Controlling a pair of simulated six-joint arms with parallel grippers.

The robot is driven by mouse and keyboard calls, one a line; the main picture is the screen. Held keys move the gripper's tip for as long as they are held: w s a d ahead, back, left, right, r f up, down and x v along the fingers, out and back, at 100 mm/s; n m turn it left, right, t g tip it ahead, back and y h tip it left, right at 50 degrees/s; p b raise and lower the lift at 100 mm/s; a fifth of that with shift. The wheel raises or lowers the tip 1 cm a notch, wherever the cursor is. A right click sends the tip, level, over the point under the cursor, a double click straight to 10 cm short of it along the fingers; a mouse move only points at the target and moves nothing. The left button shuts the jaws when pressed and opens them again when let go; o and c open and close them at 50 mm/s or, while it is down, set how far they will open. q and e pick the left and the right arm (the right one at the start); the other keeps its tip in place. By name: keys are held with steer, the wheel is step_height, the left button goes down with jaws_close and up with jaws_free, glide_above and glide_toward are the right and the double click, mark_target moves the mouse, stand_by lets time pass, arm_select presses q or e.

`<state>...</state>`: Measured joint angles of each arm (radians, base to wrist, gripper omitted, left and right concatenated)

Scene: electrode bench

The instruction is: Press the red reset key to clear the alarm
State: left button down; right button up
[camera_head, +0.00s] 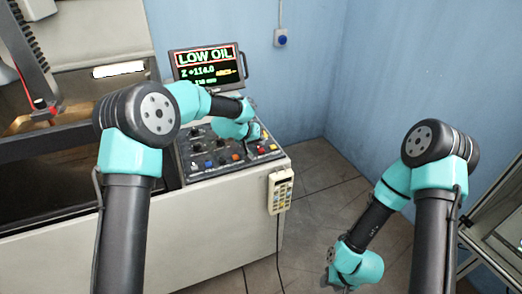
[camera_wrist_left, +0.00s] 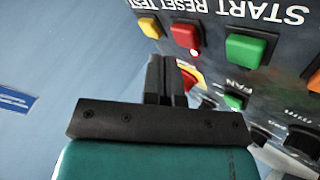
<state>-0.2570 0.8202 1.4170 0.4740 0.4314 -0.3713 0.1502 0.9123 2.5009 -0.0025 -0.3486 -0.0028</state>
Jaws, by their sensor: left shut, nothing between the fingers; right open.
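The red reset key (camera_wrist_left: 186,36) shows in the left wrist view, under the upside-down word RESET on the dark control panel. A yellow key (camera_wrist_left: 150,27) and a green key (camera_wrist_left: 245,48) flank it. My left gripper (camera_wrist_left: 172,82) is shut and empty. In this view its fingertips appear just below the red key; I cannot tell whether they touch the panel. In the head view my left wrist is over the right part of the panel (camera_head: 195,174).
A red knob on a yellow base (camera_wrist_left: 190,77) is partly hidden behind my left fingers. Several other keys and dials crowd the panel. A handheld pendant (camera_head: 280,191) hangs on the cabinet's right corner. The floor (camera_head: 312,215) between cabinet and right arm is clear.

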mark_target(260, 149)
arm_select(q)
steer(key=shift+f, duration=0.1)
steer(key=shift+f, duration=0.35)
steer(key=shift+f, duration=0.45)
stand_by(0.9)
steer(key=shift+r, duration=0.85)
steer(key=shift+r, duration=2.55)
